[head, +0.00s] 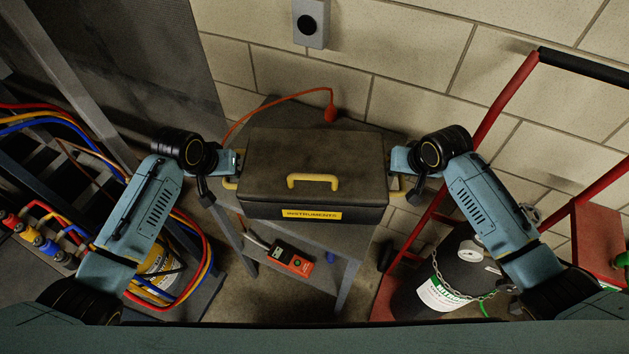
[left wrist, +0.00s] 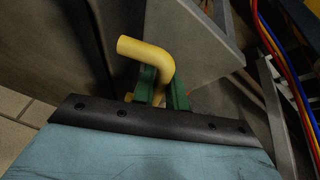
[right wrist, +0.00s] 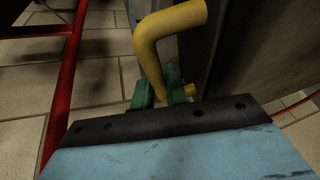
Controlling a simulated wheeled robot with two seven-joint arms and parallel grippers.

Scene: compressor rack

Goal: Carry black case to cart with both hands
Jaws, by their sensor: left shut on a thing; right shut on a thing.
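The black case (head: 312,160) has a yellow top handle, a yellow "INSTRUMENTS" label and yellow side handles. In the head view it sits level at or just above the top of a grey stand; I cannot tell if it touches. My left gripper (head: 229,172) is at its left side. In the left wrist view its green fingers (left wrist: 158,88) are shut on the yellow left handle (left wrist: 150,50). My right gripper (head: 396,172) is at its right side. In the right wrist view its green fingers (right wrist: 165,88) are shut on the yellow right handle (right wrist: 165,30). No cart is clearly identifiable.
The grey stand (head: 345,243) has a lower shelf with a red-and-black meter (head: 291,260). An orange cord (head: 290,97) runs behind the case. A red hand truck (head: 499,112) with a chained dark cylinder (head: 450,283) stands right. Coloured hoses (head: 62,122) and a rack are left.

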